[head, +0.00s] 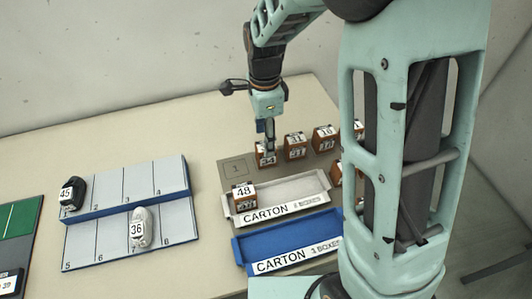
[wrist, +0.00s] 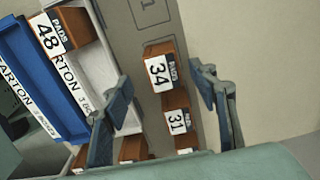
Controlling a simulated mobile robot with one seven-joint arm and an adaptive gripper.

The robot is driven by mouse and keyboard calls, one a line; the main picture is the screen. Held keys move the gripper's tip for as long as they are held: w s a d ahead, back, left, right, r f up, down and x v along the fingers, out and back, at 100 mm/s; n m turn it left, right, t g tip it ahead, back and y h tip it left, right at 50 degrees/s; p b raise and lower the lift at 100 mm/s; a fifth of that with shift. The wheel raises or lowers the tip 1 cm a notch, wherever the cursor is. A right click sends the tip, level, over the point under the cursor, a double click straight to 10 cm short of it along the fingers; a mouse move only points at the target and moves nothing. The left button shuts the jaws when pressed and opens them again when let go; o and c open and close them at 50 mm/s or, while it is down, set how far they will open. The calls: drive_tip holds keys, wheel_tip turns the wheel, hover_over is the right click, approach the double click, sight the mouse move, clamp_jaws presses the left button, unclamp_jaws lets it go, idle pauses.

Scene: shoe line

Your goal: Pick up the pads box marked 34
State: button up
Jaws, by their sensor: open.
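The pads box marked 34 (wrist: 159,68) is a brown box with a white label. It stands on the grey mat between the two open fingers of my gripper (wrist: 165,92) in the wrist view, beyond the fingertips. In the head view the box marked 34 (head: 266,158) is directly below my gripper (head: 267,138), whose fingers partly cover it. The gripper is empty; I cannot tell whether the fingers touch the box.
The box marked 31 (wrist: 178,112) stands close beside it, with more boxes (head: 324,136) to the right. Box 48 (head: 243,196) is in the white carton (head: 316,182); a blue carton (head: 333,222) lies in front. A shoe rack (head: 110,225) holds shoes 45 (head: 72,193) and 36 (head: 142,228).

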sight(263, 162)
drive_tip(key=f, duration=0.4)
drive_tip(key=shift+w+d+f, duration=0.1)
drive_tip(key=shift+w+f, duration=0.15)
drive_tip(key=shift+c, duration=0.5)
drive_tip(key=c, duration=1.2)
drive_tip(key=shift+r, duration=0.1)
